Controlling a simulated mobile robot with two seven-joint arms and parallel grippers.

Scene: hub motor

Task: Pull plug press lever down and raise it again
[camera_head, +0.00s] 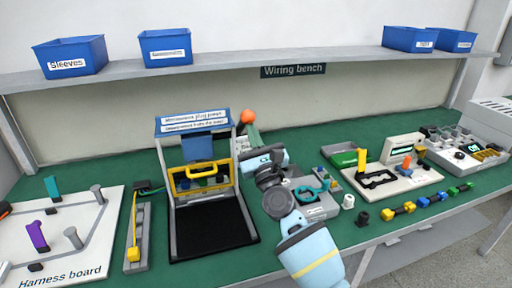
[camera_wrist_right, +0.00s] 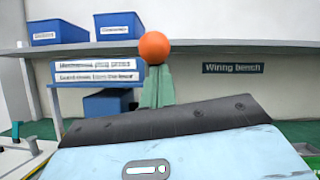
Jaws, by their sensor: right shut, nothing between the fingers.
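The plug press (camera_head: 172,195) stands on the green bench left of centre, with a blue labelled head (camera_head: 193,122) on top and a yellow guard frame (camera_head: 202,177) in front. Its lever's orange ball knob (camera_head: 248,116) is up at the press's right side, level with the head. In the right wrist view the knob (camera_wrist_right: 154,47) shows just beyond my fingertips. My right gripper (camera_head: 243,138) is shut and empty, its fingers (camera_wrist_right: 157,85) pointing at the knob from just below. I cannot tell whether they touch it. The lever's rod is mostly hidden. My left gripper is out of view.
A harness board (camera_head: 62,250) lies at the left, and a narrow grey holder (camera_head: 138,238) stands beside the press. Right of my arm are a grey fixture (camera_head: 315,205), a cream tester (camera_head: 400,180) and several coloured connectors (camera_head: 404,209). A shelf (camera_head: 225,66) with blue bins runs above.

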